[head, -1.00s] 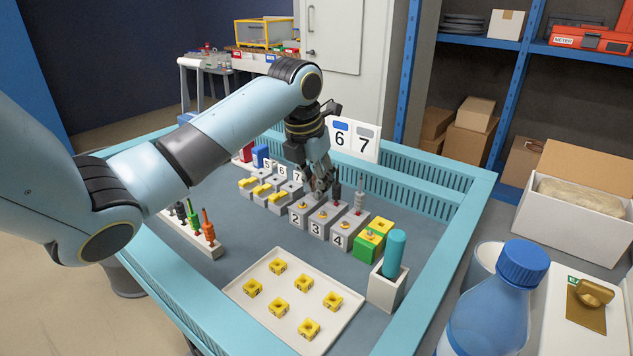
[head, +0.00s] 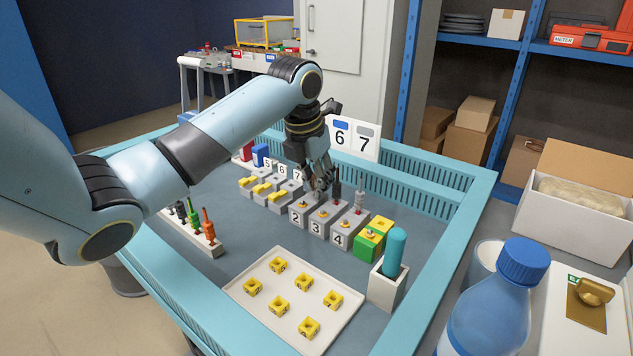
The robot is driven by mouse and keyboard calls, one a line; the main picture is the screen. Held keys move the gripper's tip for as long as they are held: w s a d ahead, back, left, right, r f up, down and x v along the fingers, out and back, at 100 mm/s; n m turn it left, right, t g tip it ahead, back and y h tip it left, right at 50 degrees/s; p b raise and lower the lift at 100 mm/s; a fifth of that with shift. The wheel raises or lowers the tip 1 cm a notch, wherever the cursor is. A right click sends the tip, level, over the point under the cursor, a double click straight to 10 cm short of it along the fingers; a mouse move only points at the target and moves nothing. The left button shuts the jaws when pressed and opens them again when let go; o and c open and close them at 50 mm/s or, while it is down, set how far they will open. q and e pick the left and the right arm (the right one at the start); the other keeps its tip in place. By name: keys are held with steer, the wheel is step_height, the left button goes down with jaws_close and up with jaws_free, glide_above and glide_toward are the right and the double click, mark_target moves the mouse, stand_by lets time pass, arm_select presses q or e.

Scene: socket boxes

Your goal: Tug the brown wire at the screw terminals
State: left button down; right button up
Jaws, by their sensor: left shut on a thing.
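My left gripper (head: 320,183) points down at the row of grey numbered terminal blocks, at the rear of blocks 2 and 3. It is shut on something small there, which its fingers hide. Block 2 (head: 296,216), block 3 (head: 316,228) and block 4 (head: 338,240) stand side by side with yellowish parts on top. A dark upright piece (head: 336,190) and a grey upright piece (head: 359,199) stand behind blocks 3 and 4. I cannot make out a brown wire. My right gripper is not in view.
A white tray (head: 263,324) with several yellow parts lies in front. A screwdriver rack (head: 208,247) stands left, a teal-handled tool (head: 394,252) in a white holder right. A 6/7 sign (head: 366,140) stands behind.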

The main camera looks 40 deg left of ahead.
arm_select(q)
steer(key=c, duration=0.9)
jaws_free()
steer(key=shift+f, duration=0.1)
steer(key=p+v, duration=0.2)
steer(key=w+p+v, duration=0.1)
steer(key=p+v, duration=0.1)
steer(key=v, duration=0.1)
steer(key=p+v, duration=0.2)
steer(key=p, duration=0.1)
steer(key=shift+w+r, duration=0.35)
steer(key=shift+r, duration=0.15)
steer(key=shift+f, duration=0.1)
